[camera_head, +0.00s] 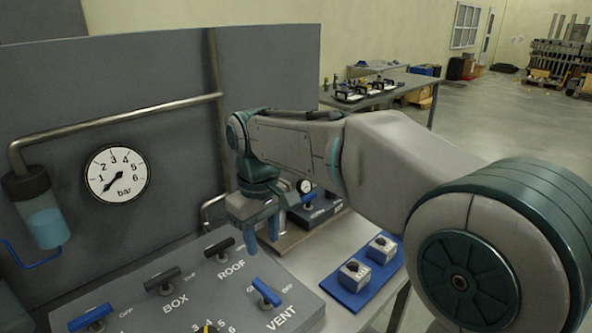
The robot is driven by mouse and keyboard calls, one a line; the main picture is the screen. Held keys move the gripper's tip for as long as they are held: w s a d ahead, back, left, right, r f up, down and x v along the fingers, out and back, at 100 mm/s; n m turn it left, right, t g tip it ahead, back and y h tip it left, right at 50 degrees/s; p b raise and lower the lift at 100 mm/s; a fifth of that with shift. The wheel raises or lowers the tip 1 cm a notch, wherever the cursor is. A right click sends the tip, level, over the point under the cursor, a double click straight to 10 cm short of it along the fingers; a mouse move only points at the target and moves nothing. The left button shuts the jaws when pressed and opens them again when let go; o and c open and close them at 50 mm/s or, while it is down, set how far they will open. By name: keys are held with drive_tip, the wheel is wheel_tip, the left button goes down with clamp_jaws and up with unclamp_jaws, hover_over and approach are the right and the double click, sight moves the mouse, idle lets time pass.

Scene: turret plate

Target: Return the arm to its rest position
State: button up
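My gripper (263,238) hangs pointing down at the end of my arm, above the back right corner of the grey valve panel (215,302). Its two fingers stand apart and I see nothing held between them. My arm reaches from the lower right across the picture to the left. The panel carries a BOX handle (162,280), a ROOF handle (219,247) and a VENT handle (266,292) with a blue grip. Another blue handle (91,317) is at the front left.
A pressure gauge (117,173) and a pipe with a blue-filled cylinder (44,213) are at the upright grey board (130,75). A blue plate (347,293) with two grey blocks lies right of the panel. A small gauge unit (318,205) stands behind my gripper.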

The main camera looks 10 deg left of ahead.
drive_tip(key=s+d+f+m+t, duration=0.1)
drive_tip(key=s+d+f+m, duration=0.1)
drive_tip(key=d, duration=0.6)
drive_tip(key=s+d+f+m+t, duration=0.1)
drive_tip(key=s+d+f+m, duration=0.2)
drive_tip(key=s+d, duration=0.4)
drive_tip(key=s+d+f+m+t, duration=0.1)
drive_tip(key=s+d+m, duration=0.3)
drive_tip(key=d, duration=0.7)
drive_tip(key=shift+s+f+m, duration=0.35)
drive_tip(key=shift+f+m, duration=0.15)
drive_tip(key=shift+f, duration=0.35)
